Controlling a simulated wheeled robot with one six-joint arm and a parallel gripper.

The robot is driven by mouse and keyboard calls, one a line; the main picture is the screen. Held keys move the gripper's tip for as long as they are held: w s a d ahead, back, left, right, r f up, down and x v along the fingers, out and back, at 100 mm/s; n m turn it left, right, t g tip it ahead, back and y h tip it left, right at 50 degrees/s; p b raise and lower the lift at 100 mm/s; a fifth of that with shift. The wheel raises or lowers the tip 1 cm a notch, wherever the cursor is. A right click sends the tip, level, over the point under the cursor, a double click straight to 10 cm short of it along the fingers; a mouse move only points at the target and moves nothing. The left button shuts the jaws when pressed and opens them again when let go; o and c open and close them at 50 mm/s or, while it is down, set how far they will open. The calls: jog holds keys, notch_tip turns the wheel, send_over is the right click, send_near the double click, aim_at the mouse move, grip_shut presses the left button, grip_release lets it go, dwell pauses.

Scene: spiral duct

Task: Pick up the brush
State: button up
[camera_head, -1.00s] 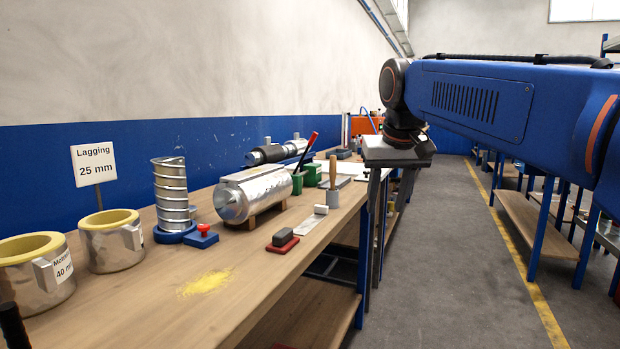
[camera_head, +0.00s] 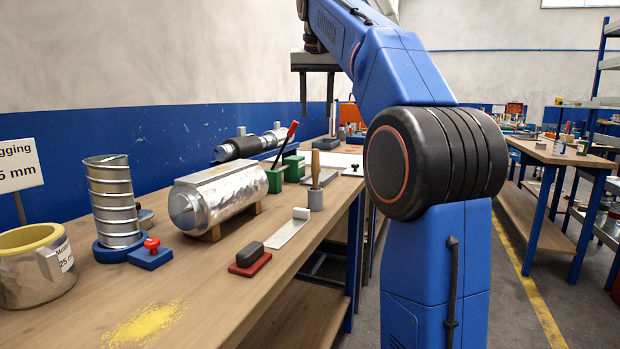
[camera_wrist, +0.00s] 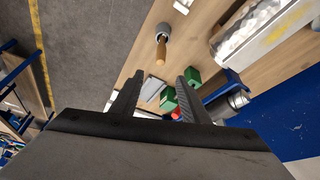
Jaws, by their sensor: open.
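A wooden handle (camera_head: 315,165), which I take for the brush, stands upright in a small grey cup (camera_head: 316,199) near the bench's right edge. Its lower end is hidden in the cup. In the wrist view the handle (camera_wrist: 161,50) and the cup (camera_wrist: 164,30) appear just past the fingertips. My gripper (camera_head: 317,110) is open and empty, fingers pointing down, above the handle and apart from it. The gripper also shows in the wrist view (camera_wrist: 162,77).
On the bench (camera_head: 215,285) are a foil-wrapped cylinder (camera_head: 215,195), green blocks (camera_head: 293,168) with a red-handled lever, a red-based block (camera_head: 250,259), a white strip (camera_head: 283,232) and a spiral duct (camera_head: 115,200). The aisle floor (camera_head: 508,300) is clear.

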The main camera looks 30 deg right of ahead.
aim_at(316, 149)
jog(key=x, duration=1.6)
jog(key=shift+s+a+f, duration=0.15)
jog(key=shift+f, duration=0.05)
grip_shut()
